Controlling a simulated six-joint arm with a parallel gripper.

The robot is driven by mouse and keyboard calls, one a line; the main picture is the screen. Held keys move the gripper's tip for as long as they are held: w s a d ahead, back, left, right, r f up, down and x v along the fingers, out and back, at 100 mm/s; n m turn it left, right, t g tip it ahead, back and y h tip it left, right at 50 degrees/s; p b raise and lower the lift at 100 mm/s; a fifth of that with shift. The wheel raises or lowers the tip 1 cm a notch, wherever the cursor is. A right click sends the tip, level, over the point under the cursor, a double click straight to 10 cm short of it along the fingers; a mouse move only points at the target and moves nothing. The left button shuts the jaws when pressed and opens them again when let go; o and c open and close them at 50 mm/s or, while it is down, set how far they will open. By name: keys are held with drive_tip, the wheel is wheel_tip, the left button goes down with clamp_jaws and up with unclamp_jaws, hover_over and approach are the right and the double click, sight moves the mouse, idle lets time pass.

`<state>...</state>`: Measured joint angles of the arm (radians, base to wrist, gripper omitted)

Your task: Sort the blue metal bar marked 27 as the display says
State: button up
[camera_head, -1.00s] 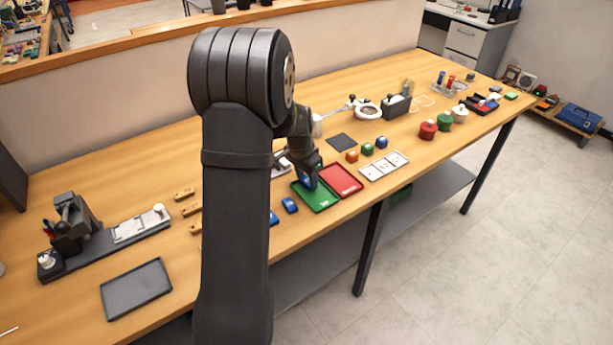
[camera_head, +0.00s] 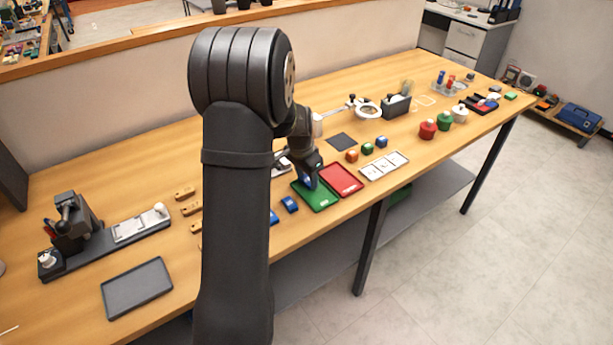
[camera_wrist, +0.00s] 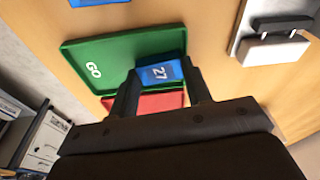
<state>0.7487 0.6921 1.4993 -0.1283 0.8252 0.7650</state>
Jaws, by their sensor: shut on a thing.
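The blue metal bar marked 27 (camera_wrist: 160,73) is between the two fingers of my gripper (camera_wrist: 161,88), which is shut on it. In the wrist view it shows over the inner part of the green tray (camera_wrist: 108,50), which is marked GO. Whether the bar touches the tray floor I cannot tell. The red tray (camera_wrist: 158,102) lies beside the green one, partly hidden by my gripper. In the head view my gripper (camera_head: 308,178) is over the green tray (camera_head: 322,203), left of the red tray (camera_head: 341,180). I cannot read the display in either view.
Another blue bar (camera_head: 289,204) lies on the table just left of the green tray. A white three-square plate (camera_head: 384,166) and small coloured blocks (camera_head: 367,149) are right of and behind the red tray. A dark tray (camera_head: 137,288) lies at the left front.

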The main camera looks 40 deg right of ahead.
drive_tip(key=shift+s+a+f, duration=0.2)
drive_tip(key=shift+s+f, duration=0.05)
drive_tip(key=shift+f, duration=0.35)
drive_tip(key=o, duration=1.1)
drive_tip(key=shift+w, duration=0.1)
drive_tip(key=shift+r, duration=0.25)
drive_tip(key=shift+o, duration=0.2)
wheel_tip(320, 180, up, 18)
drive_tip(key=a, duration=0.2)
drive_tip(key=shift+s+a, duration=0.15)
drive_tip(key=shift+s, duration=0.1)
drive_tip(key=shift+f, duration=0.1)
